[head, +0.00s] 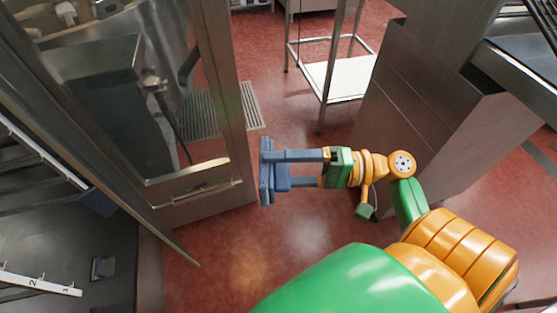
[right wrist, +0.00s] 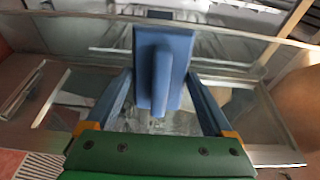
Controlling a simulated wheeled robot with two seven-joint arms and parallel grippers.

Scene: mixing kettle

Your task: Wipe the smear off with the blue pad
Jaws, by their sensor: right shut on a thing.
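The blue pad (head: 265,190) is a flat plate with a grip on its back. My right gripper (head: 282,171) is shut on that grip. In the head view the pad's face points left, toward the metal-framed glass door (head: 238,120). The right wrist view shows the pad (right wrist: 179,50) between the two blue fingers, with glass behind it. I cannot tell whether the pad touches the glass. I cannot make out the smear for certain in either view. My left gripper is not in view.
A long handle (head: 200,192) runs along the door's lower frame. A metal cart with a white shelf (head: 338,80) stands at the back. A steel cabinet (head: 425,105) is to the right of my arm. The red floor (head: 225,250) is clear below the gripper.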

